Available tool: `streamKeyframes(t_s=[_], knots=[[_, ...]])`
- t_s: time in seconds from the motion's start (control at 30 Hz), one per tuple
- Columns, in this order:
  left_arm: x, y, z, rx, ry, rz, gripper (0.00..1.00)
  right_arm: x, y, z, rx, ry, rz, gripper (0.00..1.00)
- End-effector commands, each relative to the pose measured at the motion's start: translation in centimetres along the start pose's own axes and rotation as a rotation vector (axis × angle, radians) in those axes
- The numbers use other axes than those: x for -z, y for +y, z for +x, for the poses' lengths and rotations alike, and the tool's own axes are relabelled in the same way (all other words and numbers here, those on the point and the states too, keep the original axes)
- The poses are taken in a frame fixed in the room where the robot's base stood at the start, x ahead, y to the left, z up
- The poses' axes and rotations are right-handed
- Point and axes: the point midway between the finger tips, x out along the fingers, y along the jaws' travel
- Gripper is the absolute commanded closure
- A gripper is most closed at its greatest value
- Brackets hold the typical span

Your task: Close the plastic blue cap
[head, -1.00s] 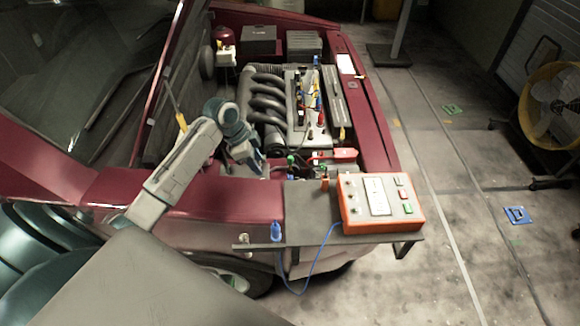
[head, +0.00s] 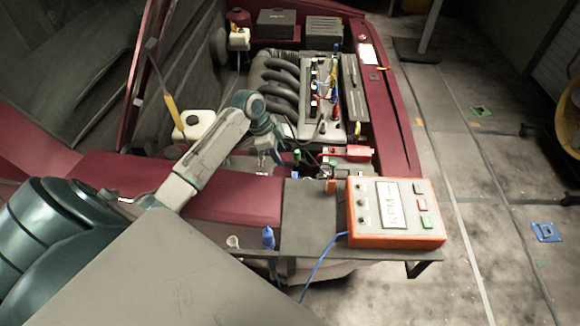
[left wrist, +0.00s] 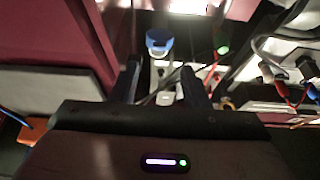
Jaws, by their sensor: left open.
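My left gripper (head: 277,160) points down into the front of the bay. Its two dark fingers (left wrist: 160,82) are apart in the left wrist view, with nothing clearly held, and the cap lies beyond them.
An orange RPM box (head: 395,212) sits on the front shelf, with a blue plug (head: 268,238) at the shelf's left. A white reservoir (head: 198,122) stands left of my gripper. Coloured leads cross the engine (head: 325,90). The red car body edges the bay.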

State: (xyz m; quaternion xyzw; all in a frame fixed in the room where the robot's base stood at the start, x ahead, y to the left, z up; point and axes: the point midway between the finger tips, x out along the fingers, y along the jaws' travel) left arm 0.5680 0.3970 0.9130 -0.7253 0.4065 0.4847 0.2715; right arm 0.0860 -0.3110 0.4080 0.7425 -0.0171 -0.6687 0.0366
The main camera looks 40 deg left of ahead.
Motion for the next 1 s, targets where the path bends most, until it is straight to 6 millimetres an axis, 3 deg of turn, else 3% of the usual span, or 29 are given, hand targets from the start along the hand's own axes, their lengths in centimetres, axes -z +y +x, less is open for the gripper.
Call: streamKeyframes(t_s=[0.2,0.4,0.8,1.0], knots=[[0.2,0.1,4.1,-0.004,0.003,-0.004,0.58,-0.5,0.0,-1.5,0.002,-0.007,0.000,0.64],[0.1,0.0,6.8,-0.002,0.001,-0.002,0.58,-0.4,0.0,-2.0,0.002,-0.007,0.000,0.64],[0.0,0.0,7.8,0.000,0.000,-0.001,0.58,-0.2,0.0,-2.1,0.001,-0.005,0.000,0.64],[0.0,0.0,7.8,0.000,0.000,-0.001,0.95,-0.2,0.0,-2.1,0.001,-0.005,0.000,0.64]])
